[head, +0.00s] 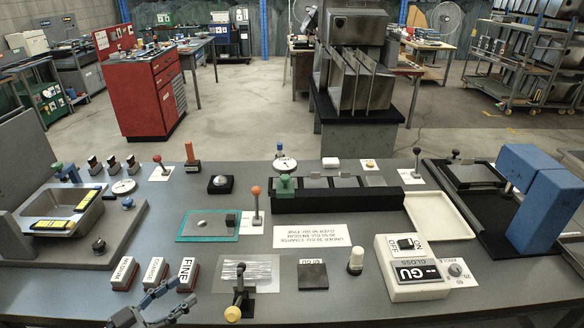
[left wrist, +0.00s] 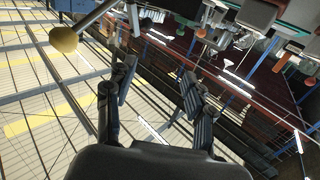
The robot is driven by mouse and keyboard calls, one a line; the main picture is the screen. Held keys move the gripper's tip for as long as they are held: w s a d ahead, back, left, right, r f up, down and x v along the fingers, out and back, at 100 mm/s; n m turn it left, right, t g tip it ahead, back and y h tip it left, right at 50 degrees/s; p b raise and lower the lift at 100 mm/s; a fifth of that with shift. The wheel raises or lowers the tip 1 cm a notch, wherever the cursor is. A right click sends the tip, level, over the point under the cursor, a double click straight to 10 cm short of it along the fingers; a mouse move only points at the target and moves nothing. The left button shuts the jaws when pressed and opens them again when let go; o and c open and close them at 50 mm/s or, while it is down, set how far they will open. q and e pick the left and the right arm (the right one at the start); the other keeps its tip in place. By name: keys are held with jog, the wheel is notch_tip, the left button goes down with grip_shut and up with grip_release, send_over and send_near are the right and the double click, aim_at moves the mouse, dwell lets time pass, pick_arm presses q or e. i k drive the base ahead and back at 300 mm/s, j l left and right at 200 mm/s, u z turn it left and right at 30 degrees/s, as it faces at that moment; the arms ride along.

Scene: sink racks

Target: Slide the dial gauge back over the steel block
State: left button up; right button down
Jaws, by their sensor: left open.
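A white round dial gauge (head: 285,163) with a blue top stands at the back middle of the bench in the head view. In front of it is a long black fixture (head: 295,201) holding several steel blocks (head: 315,182); I cannot tell which one is the task's block. Another white dial (head: 124,187) lies at the back left. My left gripper (head: 174,300) is at the front edge, far from both dials, open and empty. The left wrist view shows its two fingers (left wrist: 160,92) spread apart with nothing between them. My right gripper is not in view.
Blocks labelled MEDIUM, COARSE and FINE (head: 187,274) stand just behind my left gripper. A lever with a yellow knob (head: 232,314) stands to its right; a yellow knob also shows in the left wrist view (left wrist: 63,40). A gloss meter (head: 415,270) stands at the front right.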

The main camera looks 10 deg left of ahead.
aim_at(285, 188)
jog(key=i+l, duration=0.15)
jog(key=i, duration=0.4)
jog(key=i+l, duration=0.1)
jog(key=i, duration=0.5)
